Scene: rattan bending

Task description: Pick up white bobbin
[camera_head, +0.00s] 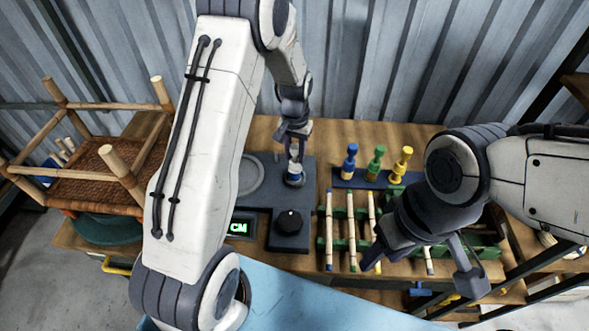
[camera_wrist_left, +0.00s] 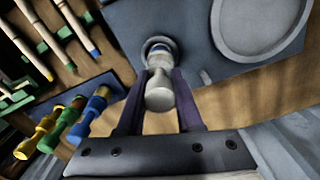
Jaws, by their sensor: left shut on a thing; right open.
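The white bobbin (camera_wrist_left: 160,92) stands between the two fingers of my left gripper (camera_wrist_left: 160,100) in the left wrist view. My left gripper is shut on it. The bobbin's far end is at a round socket on the dark panel, and I cannot tell whether it is still seated there. In the head view the bobbin (camera_head: 294,171) shows below my left gripper (camera_head: 294,150), over the right part of the panel. My right gripper (camera_head: 425,270) is open and empty, above the rack of sticks at the right.
The dark panel (camera_head: 262,205) has a round plate and a black knob (camera_head: 289,221). Blue (camera_head: 350,162), green (camera_head: 376,163) and yellow (camera_head: 401,164) bobbins stand on a blue strip to the right. Several sticks lie on a green rack (camera_head: 342,243). An upturned stool (camera_head: 92,175) is at the left.

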